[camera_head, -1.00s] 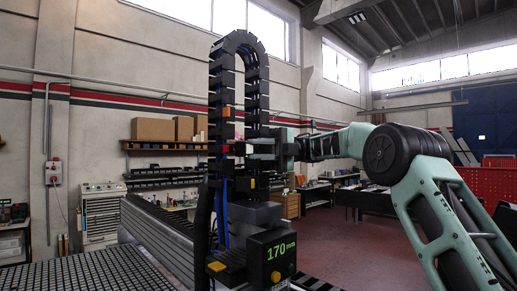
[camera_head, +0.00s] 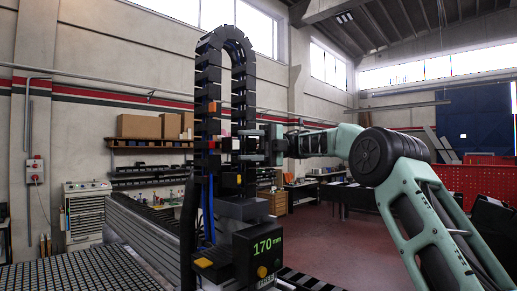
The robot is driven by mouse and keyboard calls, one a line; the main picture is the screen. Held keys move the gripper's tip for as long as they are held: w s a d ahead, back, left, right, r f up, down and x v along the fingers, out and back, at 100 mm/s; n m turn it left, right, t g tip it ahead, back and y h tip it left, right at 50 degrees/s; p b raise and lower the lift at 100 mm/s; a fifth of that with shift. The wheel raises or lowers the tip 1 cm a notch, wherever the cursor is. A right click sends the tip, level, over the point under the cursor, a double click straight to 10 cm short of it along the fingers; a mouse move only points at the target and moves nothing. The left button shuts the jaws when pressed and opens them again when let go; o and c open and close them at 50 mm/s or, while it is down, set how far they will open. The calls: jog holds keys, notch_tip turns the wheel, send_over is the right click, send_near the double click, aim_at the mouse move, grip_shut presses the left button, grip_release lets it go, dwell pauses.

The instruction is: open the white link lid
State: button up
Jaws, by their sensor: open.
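A black cable chain (camera_head: 208,75) stands upright in an arch at the middle of the picture. Its left run carries an orange link lid (camera_head: 212,106) and, lower down, a red link lid (camera_head: 213,145). Whether the fingers touch the chain is too small to tell.
A black unit with a green "170 mm" display (camera_head: 267,245) sits below the chain. The slotted grid table (camera_head: 75,270) fills the lower left. Blue hoses (camera_head: 211,205) hang under the left run. A shelf with boxes (camera_head: 150,143) and a white drawer cabinet (camera_head: 85,213) stand behind.

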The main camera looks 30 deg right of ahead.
jog(key=v, duration=0.6)
dwell(0.4)
